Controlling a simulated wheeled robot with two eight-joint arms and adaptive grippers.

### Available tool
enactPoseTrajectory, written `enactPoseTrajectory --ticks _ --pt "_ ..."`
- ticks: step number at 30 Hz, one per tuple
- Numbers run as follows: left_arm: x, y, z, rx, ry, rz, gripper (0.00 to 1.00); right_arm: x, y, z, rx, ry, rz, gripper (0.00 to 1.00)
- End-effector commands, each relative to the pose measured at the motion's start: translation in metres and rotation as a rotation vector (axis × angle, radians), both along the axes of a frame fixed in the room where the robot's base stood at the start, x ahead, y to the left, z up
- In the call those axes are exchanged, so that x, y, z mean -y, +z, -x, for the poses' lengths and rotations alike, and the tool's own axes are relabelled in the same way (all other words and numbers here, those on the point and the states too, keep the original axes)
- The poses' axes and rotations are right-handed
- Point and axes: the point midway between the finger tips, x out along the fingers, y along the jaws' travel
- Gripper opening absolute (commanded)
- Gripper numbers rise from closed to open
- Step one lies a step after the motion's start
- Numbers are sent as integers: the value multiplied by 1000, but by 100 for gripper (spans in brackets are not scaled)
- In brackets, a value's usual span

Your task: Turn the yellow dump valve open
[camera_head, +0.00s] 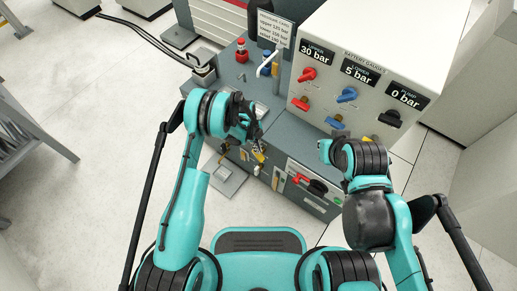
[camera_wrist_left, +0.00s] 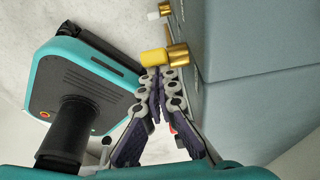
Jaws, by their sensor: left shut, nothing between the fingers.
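The yellow dump valve appears to be the small yellow handle (camera_head: 259,157) on the front of the lower grey cabinet. In the left wrist view a yellow cylinder (camera_wrist_left: 153,58) sits on a brass fitting (camera_wrist_left: 178,57) that sticks out from the cabinet face. My left gripper (camera_head: 257,139) is just above the handle in the head view. In the left wrist view my left gripper (camera_wrist_left: 156,72) is shut and empty, its tips right at the yellow cylinder; I cannot tell whether they touch. My right arm is bent at the right, and its fingers do not show.
A gauge panel (camera_head: 385,60) with red, blue and black knobs rises behind the lower cabinet. A red handle (camera_head: 300,178) and a black knob (camera_head: 318,187) are on the cabinet front, right of the valve. A grey floor plate (camera_head: 226,178) lies at left. Open floor extends left.

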Motion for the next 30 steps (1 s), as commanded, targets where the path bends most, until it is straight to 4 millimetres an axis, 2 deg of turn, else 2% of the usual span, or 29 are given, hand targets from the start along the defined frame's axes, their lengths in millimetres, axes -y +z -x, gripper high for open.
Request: enactPoseTrajectory --ticks 14,30 --pt "-17 -7 -13 0 1 0 0 0 0 0 0 0 0 0" --pt "-33 -23 -23 1 0 -1 0 0 0 0 0 0 0 0"
